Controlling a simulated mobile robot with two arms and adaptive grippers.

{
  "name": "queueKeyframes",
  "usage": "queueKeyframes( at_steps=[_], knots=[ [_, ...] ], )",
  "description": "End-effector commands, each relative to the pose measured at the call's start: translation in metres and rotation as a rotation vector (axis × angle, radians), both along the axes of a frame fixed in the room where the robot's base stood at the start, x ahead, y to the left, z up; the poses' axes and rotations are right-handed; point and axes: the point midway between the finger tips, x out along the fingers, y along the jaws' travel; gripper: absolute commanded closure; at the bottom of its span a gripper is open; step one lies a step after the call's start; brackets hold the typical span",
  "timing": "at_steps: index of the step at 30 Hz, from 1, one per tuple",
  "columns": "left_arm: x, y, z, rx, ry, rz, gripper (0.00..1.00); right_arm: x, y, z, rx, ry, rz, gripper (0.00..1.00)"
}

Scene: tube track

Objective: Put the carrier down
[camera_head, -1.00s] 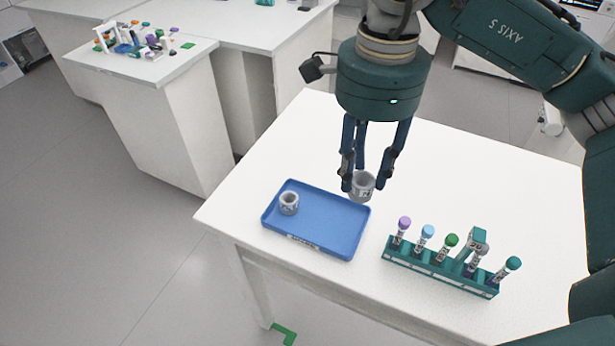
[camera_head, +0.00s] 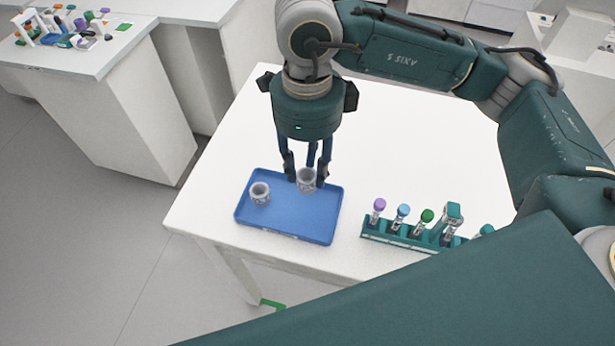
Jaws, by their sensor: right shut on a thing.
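My right gripper (camera_head: 308,182) points down over the back right part of the blue tray (camera_head: 285,224). It is shut on a small grey cup-shaped carrier (camera_head: 306,180). I cannot tell whether the carrier touches the tray floor. A second, similar grey carrier (camera_head: 260,193) stands upright in the left part of the tray. My left gripper is not in view.
A green rack (camera_head: 400,238) with several capped tubes stands on the white table (camera_head: 400,140) to the right of the tray. My arm covers the rack's right end. Another bench (camera_head: 110,60) with mixed labware is at the back left.

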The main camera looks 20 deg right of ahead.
Motion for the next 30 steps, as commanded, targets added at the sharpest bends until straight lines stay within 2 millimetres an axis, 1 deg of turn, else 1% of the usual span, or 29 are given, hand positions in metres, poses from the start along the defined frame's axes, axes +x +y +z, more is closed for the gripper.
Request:
queueKeyframes(
  at_steps=[1, 4, 7, 13, 16, 22, 26, 27, 29, 30],
  knots=[
    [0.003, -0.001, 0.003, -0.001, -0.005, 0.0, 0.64, -0.001, 0.0, -0.005, -0.001, 0.003, 0.0, 0.95],
    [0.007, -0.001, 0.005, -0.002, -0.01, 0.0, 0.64, 0.0, 0.0, -0.013, 0.001, 0.001, -0.001, 0.95],
    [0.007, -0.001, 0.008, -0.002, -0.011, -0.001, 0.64, -0.001, -0.001, -0.023, -0.001, 0.003, 0.0, 0.95],
    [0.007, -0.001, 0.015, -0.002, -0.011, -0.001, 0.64, 0.0, 0.0, -0.051, -0.001, 0.002, -0.001, 0.95],
    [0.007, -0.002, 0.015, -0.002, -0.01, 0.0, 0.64, 0.0, 0.0, -0.057, 0.001, 0.001, 0.0, 0.95],
    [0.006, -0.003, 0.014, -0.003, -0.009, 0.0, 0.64, 0.0, 0.0, -0.057, 0.0, 0.0, 0.0, 0.95],
    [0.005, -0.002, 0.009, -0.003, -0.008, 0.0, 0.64, 0.0, 0.0, -0.061, 0.0, 0.0, 0.0, 0.95],
    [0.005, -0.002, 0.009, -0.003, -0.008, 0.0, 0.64, 0.0, 0.0, -0.06, -0.001, -0.001, 0.0, 0.64],
    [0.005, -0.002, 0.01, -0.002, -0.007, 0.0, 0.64, 0.0, 0.0, -0.059, 0.0, 0.0, 0.0, 0.52],
    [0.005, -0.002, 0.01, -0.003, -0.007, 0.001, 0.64, 0.0, 0.0, -0.059, 0.0, 0.0, 0.0, 0.44]
  ],
)
